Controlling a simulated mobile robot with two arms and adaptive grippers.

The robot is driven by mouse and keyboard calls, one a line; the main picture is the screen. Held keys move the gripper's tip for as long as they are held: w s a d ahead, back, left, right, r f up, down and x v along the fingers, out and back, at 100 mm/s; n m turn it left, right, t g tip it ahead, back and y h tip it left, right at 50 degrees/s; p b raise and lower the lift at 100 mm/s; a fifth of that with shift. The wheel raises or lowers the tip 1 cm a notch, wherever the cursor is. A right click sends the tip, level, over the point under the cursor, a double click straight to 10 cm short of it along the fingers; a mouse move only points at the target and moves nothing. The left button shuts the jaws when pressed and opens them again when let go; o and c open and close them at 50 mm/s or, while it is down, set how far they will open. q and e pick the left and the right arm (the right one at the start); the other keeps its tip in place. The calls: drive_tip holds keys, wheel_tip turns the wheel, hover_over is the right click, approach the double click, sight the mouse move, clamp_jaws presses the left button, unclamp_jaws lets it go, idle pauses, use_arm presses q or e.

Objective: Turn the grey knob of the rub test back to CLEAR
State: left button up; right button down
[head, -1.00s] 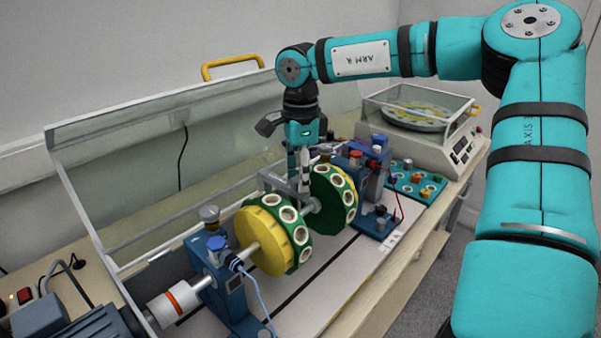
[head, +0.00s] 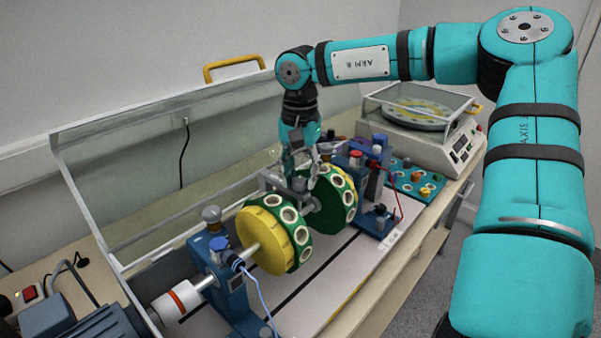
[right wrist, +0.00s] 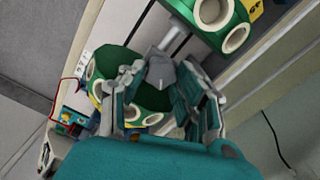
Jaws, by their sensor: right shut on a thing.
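The grey knob (right wrist: 161,72) shows in the right wrist view as a grey pointed piece with a light line on it, between the fingers of my right gripper (right wrist: 166,88). In the head view my right gripper (head: 299,180) reaches down to the grey bracket (head: 268,182) between the two green-and-yellow rotor discs. It is shut on the knob there, and its fingers mostly hide the knob in that view. No CLEAR mark can be read. My left gripper is not in view.
The near disc (head: 272,240) and the far disc (head: 335,200) stand close on both sides of my right gripper. A blue bearing stand (head: 228,285) is at the near end. The raised clear cover (head: 140,195) stands behind. A white balance machine (head: 425,140) is at the far right.

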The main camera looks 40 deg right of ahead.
sight(299, 178)
drive_tip(key=n, duration=0.3)
drive_tip(key=shift+w+r+n, duration=0.1)
drive_tip(key=shift+n, duration=0.3)
drive_tip(key=shift+n+p, duration=0.4)
drive_tip(key=shift+n, duration=1.4)
drive_tip(key=c, duration=0.9)
unclamp_jaws()
drive_tip(key=shift+c, duration=0.2)
wheel_tip(299, 178, up, 12)
